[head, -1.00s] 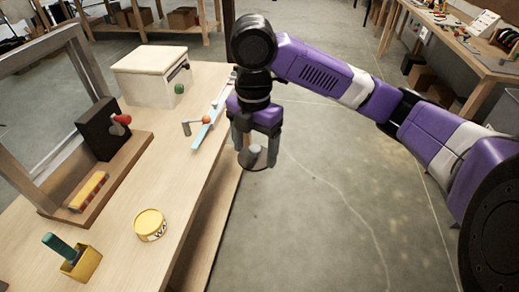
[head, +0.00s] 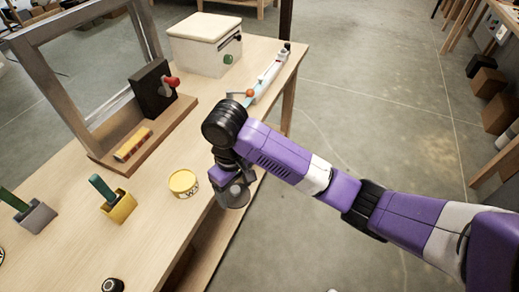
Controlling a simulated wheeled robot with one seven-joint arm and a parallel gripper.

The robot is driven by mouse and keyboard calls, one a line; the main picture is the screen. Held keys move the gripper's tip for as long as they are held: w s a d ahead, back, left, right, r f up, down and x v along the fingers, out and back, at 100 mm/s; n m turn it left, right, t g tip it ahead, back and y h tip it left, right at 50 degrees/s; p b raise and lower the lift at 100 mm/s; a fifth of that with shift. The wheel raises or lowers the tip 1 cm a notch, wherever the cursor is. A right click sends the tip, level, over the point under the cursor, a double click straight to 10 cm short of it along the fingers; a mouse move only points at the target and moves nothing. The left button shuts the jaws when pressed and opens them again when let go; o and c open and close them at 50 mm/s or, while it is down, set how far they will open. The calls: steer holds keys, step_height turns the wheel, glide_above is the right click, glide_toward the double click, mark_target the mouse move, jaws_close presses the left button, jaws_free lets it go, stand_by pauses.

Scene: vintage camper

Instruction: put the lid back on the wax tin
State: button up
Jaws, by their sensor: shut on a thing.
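The wax tin (head: 184,184) is a short round yellow tin with dark lettering on a pale side band. It stands upright near the right edge of the wooden workbench (head: 150,215), and its round top shows yellow. My gripper (head: 236,183) is just right of the tin, at the bench edge, seen from above. It is shut on a round grey lid (head: 236,199), which hangs below the fingers and appears apart from the tin. My wrist hides part of the grip.
A yellow holder (head: 121,208) and a grey holder (head: 38,217), each with a green handle, stand left. A black block with a red knob (head: 155,88) and a white box (head: 205,45) are farther back. A small black cylinder (head: 113,285) is at the front.

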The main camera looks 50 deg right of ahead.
steer(key=s+a+p, duration=0.1)
steer(key=a+p, duration=0.5)
steer(key=p, duration=0.2)
steer(key=shift+s+r+m, duration=0.3)
steer(key=shift+s+r, duration=0.1)
steer(key=shift+r, duration=0.05)
steer(key=shift+s+d+r+p, duration=0.1)
steer(key=shift+s+d+p, duration=0.15)
steer(key=shift+p, duration=0.45)
